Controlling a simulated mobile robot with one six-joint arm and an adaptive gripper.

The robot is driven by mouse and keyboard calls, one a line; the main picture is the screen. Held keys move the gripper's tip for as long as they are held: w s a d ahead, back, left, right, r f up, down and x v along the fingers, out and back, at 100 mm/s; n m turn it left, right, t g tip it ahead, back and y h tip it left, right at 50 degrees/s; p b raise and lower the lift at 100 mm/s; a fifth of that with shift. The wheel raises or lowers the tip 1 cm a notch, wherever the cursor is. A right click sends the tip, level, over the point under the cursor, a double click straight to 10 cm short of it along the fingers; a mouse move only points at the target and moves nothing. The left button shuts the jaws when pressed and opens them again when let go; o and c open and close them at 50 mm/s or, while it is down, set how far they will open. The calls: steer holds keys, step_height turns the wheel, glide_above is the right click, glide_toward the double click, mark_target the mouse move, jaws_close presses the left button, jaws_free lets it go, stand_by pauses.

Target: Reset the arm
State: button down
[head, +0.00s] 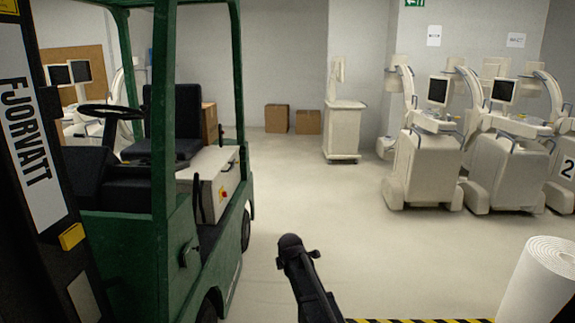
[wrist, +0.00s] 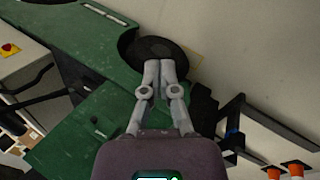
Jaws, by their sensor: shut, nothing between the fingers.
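My gripper (wrist: 165,66) shows in the wrist view with its two grey fingers together and nothing between them. Beyond the fingertips are the green side of a vehicle and a dark wheel; I cannot tell how far apart they are from the fingers. In the head view a dark part of my arm rises from the bottom middle, and my gripper's fingers cannot be made out there.
A green vehicle (head: 163,210) with a black seat stands close at left. Several white medical carts (head: 424,170) stand at right. A white roll (head: 540,280) is at the lower right. Two cardboard boxes (head: 308,122) sit at the back wall. The middle floor is clear.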

steer(key=s+d+m+g+p, duration=0.1)
steer(key=s+d+m, duration=0.4)
steer(key=s+m, duration=0.2)
steer(key=s+d+r+m+g+p, duration=0.1)
steer(key=s+d+m, duration=0.5)
steer(key=s, duration=0.6)
steer(key=s+d+m+g+p, duration=0.1)
steer(key=s+d+m+g, duration=0.2)
steer(key=s+d+m, duration=0.2)
steer(key=s+m, duration=0.3)
steer(key=s, duration=0.2)
steer(key=shift+d+r, duration=0.3)
steer(key=shift+d, duration=0.1)
steer(key=shift+w, duration=0.1)
